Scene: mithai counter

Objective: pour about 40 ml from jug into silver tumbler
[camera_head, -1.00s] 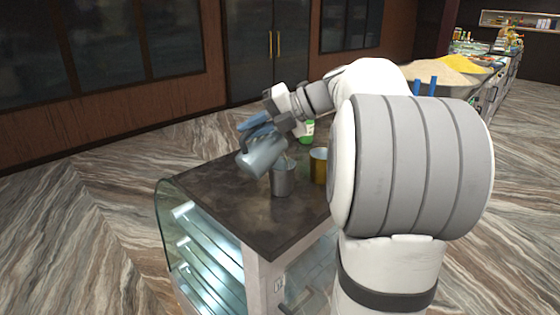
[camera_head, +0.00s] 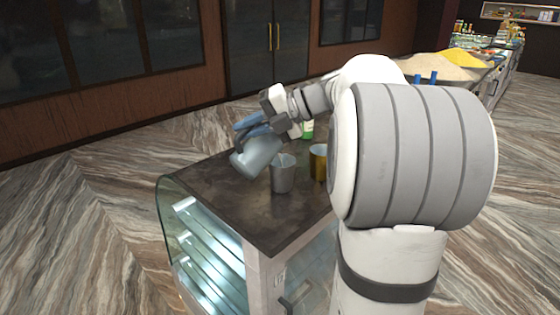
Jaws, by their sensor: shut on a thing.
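The jug (camera_head: 254,158) is a bluish-grey, shiny vessel, tilted with its mouth toward the right, over the counter. My gripper (camera_head: 256,127) is shut on the jug at its upper side; the fingers partly cover it. The silver tumbler (camera_head: 282,176) stands upright on the dark counter top, just right of the jug. The jug's mouth is close to the tumbler's rim, partly hidden by the arm and the jug itself. I cannot tell whether liquid is flowing or how much is in the tumbler.
A gold tumbler (camera_head: 318,163) stands right of the silver one, partly behind my arm. A green and white item (camera_head: 307,130) is behind it. The counter top (camera_head: 240,210) is clear at the front and left. Its glass display case (camera_head: 200,250) is below.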

